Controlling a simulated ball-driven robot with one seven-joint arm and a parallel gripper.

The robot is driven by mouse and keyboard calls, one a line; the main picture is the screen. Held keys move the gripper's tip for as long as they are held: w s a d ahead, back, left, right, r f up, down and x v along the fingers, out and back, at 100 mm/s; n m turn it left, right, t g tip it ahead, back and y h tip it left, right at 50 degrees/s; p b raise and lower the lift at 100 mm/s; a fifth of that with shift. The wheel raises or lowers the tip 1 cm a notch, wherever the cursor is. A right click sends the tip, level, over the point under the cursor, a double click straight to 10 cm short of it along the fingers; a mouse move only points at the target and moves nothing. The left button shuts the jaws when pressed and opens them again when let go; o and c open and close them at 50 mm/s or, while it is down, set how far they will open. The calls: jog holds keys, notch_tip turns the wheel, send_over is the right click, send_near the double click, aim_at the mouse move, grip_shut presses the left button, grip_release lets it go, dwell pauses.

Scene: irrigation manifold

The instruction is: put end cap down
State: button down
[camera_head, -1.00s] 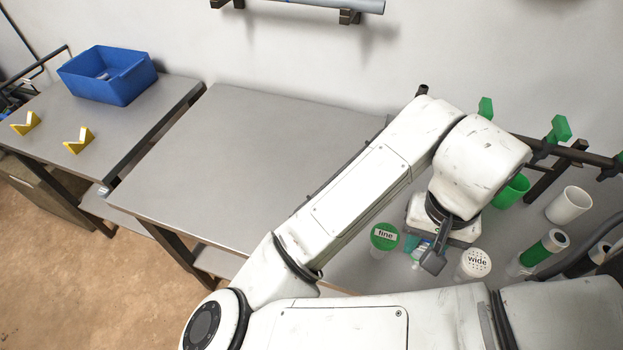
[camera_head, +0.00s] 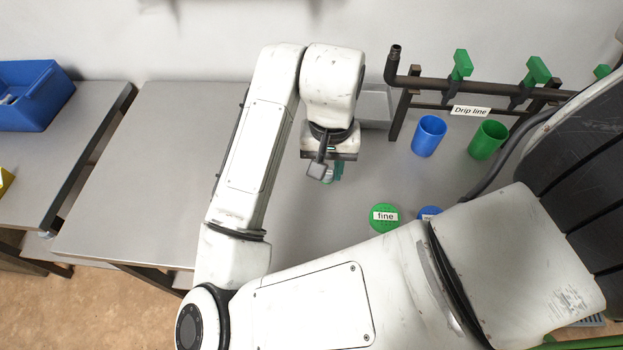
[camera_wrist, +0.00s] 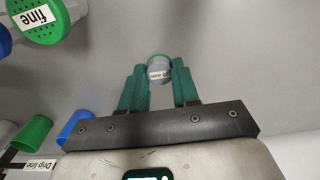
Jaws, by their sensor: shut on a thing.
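The end cap (camera_wrist: 159,70) is a small grey piece with a green edge and a label that seems to read "20 mm". It sits between the two green fingers of my gripper (camera_wrist: 160,76) in the wrist view, and the gripper is shut on it. Grey tabletop shows behind the cap; I cannot tell whether the cap touches it. In the head view my gripper (camera_head: 332,173) is over the grey table (camera_head: 160,150), left of the cups.
A green "fine" filter (camera_head: 384,217) stands to the right, with a blue lid (camera_head: 429,213) beside it. A blue cup (camera_head: 429,136) and a green cup (camera_head: 487,140) stand under the drip line pipe (camera_head: 440,84). A grey tray (camera_head: 376,106) is behind my gripper. The table's left is clear.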

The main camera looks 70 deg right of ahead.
send_over(312, 189)
jog(key=f, duration=0.4)
jog(key=shift+s+f, duration=0.1)
jog(key=shift+s, duration=0.15)
jog(key=shift+w+d+f, duration=0.1)
jog(key=shift+w+f, duration=0.05)
jog(key=shift+f, duration=0.8)
jog(key=shift+w+f, duration=0.1)
jog(key=shift+f, duration=0.8)
jog(key=shift+f+b, duration=0.2)
jog(key=shift+b, duration=0.15)
jog(key=c, duration=0.8)
grip_release()
jog(key=shift+r, duration=0.1)
notch_tip(312, 189, up, 12)
jog(key=shift+r+p, duration=0.1)
jog(key=shift+p, duration=1)
